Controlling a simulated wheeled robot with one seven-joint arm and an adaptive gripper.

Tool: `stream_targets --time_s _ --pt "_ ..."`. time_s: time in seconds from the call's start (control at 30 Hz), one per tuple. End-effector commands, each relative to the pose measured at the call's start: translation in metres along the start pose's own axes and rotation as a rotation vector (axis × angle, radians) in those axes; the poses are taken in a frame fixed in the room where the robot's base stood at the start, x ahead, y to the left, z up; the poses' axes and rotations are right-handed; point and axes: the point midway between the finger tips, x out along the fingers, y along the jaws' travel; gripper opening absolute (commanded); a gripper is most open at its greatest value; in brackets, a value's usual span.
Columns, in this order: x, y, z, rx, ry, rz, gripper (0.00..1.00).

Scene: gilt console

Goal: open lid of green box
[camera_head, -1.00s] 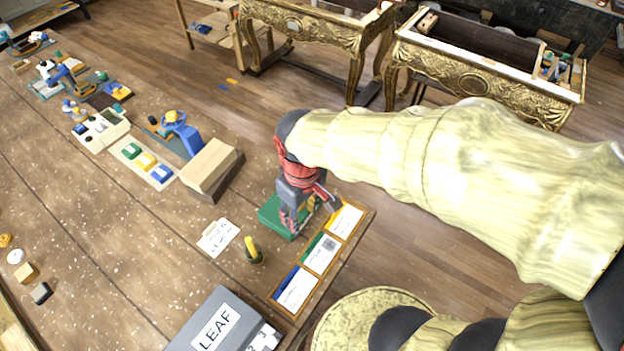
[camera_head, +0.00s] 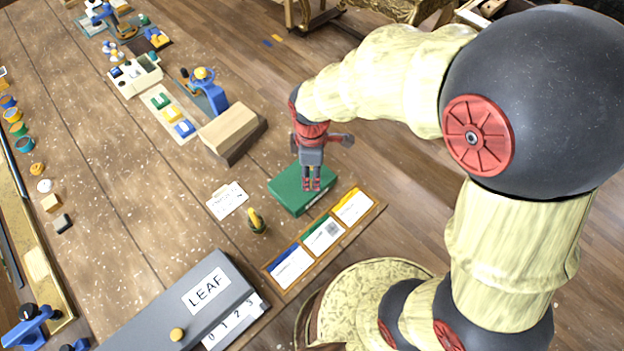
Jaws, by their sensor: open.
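The green box (camera_head: 288,193) lies on the wooden table near its right edge, behind the card tray. Its flat green top looks closed. My gripper (camera_head: 312,186) points down over the right part of the box, with its fingers open and nothing seen between them. The fingertips overlap the box top in the picture. I cannot tell whether they touch it. Part of the box's top and far edge is hidden behind my gripper.
A tray with three cards (camera_head: 322,236) lies just in front of the box. A small pot with a yellow item (camera_head: 257,221) and a paper note (camera_head: 228,200) lie to the left. A wooden block (camera_head: 229,128) stands behind, and a grey LEAF box (camera_head: 183,309) in front.

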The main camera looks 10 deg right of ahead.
Motion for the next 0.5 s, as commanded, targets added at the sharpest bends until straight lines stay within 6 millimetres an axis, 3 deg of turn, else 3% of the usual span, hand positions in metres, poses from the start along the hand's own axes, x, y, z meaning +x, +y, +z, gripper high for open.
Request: stream_targets --time_s 0.2,0.5 --pt "0.030 0.000 0.000 0.001 -0.001 -0.002 0.41" --pt "0.040 0.000 0.000 0.002 0.000 0.000 0.41"
